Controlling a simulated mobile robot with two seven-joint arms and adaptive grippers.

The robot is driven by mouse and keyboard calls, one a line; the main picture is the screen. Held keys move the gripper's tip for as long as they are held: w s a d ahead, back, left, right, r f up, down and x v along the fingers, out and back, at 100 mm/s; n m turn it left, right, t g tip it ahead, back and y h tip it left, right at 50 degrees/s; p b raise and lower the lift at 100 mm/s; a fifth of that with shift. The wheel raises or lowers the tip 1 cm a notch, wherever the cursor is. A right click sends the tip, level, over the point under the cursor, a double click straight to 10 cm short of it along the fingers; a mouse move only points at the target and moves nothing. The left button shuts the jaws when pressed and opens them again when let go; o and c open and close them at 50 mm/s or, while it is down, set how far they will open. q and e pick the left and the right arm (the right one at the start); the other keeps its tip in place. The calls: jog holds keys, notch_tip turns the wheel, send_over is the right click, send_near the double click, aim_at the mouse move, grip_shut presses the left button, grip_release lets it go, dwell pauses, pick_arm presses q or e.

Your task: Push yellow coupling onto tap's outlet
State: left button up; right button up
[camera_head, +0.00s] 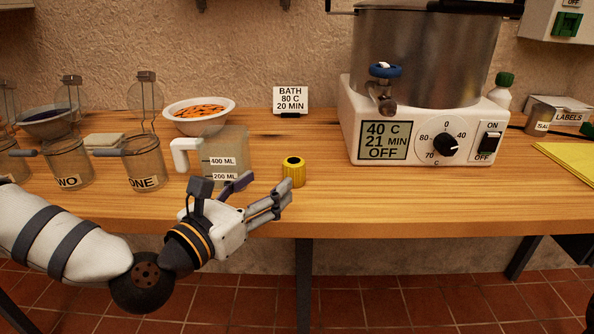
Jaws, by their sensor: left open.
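The yellow coupling (294,172) stands upright on the wooden table near its front edge, with a dark opening on top. The tap (385,88) with a blue handle sticks out from the front of the large metal pot (430,50); its outlet points toward me and is bare. My left gripper (272,200) is open and empty, just left of the coupling and in front of the table edge, its fingers pointing right toward the coupling. I cannot tell whether a finger touches the coupling. My right gripper is not in view.
The white heater base (450,125) reads 40 C, 21 MIN, OFF. A measuring jug (222,150) stands behind my left gripper. Glass jars (147,165) and a bowl of orange slices (198,112) are at left. The table (330,205) is clear between coupling and heater.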

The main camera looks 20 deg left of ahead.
aim_at(288, 165)
pick_arm(q)
jog(key=x, duration=1)
jog(key=shift+r, duration=0.2)
jog(key=c, duration=1.3)
